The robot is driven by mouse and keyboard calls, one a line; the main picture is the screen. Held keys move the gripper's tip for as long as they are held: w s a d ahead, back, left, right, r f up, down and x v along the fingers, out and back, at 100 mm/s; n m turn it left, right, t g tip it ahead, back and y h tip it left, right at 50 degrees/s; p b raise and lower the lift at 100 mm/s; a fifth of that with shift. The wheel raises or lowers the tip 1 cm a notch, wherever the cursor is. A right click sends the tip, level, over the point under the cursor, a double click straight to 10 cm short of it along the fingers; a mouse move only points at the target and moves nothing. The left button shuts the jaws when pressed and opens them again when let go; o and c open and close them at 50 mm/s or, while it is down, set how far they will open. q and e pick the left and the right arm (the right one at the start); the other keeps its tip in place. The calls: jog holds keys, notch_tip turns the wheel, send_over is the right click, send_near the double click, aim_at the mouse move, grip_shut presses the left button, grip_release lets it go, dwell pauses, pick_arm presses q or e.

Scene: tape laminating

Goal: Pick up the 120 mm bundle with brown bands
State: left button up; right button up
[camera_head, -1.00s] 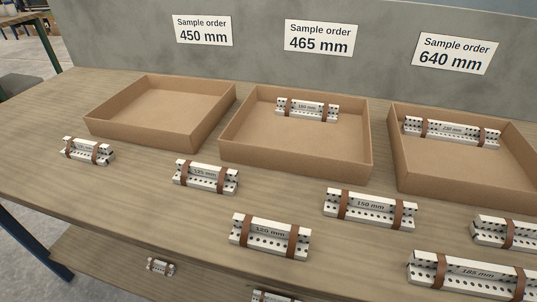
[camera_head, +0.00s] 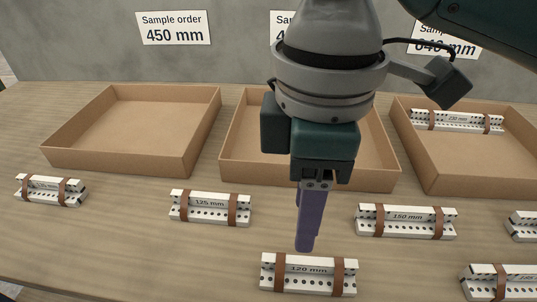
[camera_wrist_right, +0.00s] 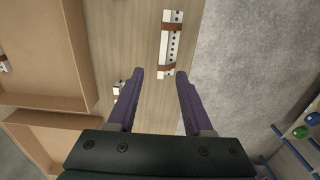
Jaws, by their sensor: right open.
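The 120 mm bundle with brown bands (camera_head: 309,276) lies at the front of the table, in the lower middle of the head view. My right gripper (camera_head: 306,248) points down just above and behind it, apart from it. In the wrist view the right gripper's two purple fingers (camera_wrist_right: 160,74) are spread with nothing between them. A white bundle with brown bands (camera_wrist_right: 171,45) lies ahead of the fingertips there, likely the same one; its label is not readable. My left gripper is not in view.
The 125 mm bundle (camera_head: 210,208) lies to the left and the 150 mm bundle (camera_head: 405,221) to the right. Open cardboard boxes stand behind: an empty left box (camera_head: 77,165), a middle box (camera_head: 245,173) partly hidden by my arm, and a right box (camera_head: 450,184) holding a 230 mm bundle (camera_head: 457,121).

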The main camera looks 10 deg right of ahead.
aim_at(306, 260)
notch_tip(306, 260, down, 4)
jog(key=shift+s+r+b, duration=0.1)
jog(key=shift+s+b, duration=0.05)
jog(key=shift+b, duration=0.25)
jog(key=f, duration=0.1)
jog(key=f+b, duration=0.1)
jog(key=f, duration=0.1)
jog(key=d+f, duration=0.1)
jog(key=shift+s+f, duration=0.25)
jog(key=shift+a+f, duration=0.1)
jog(key=shift+f, duration=0.3)
grip_shut()
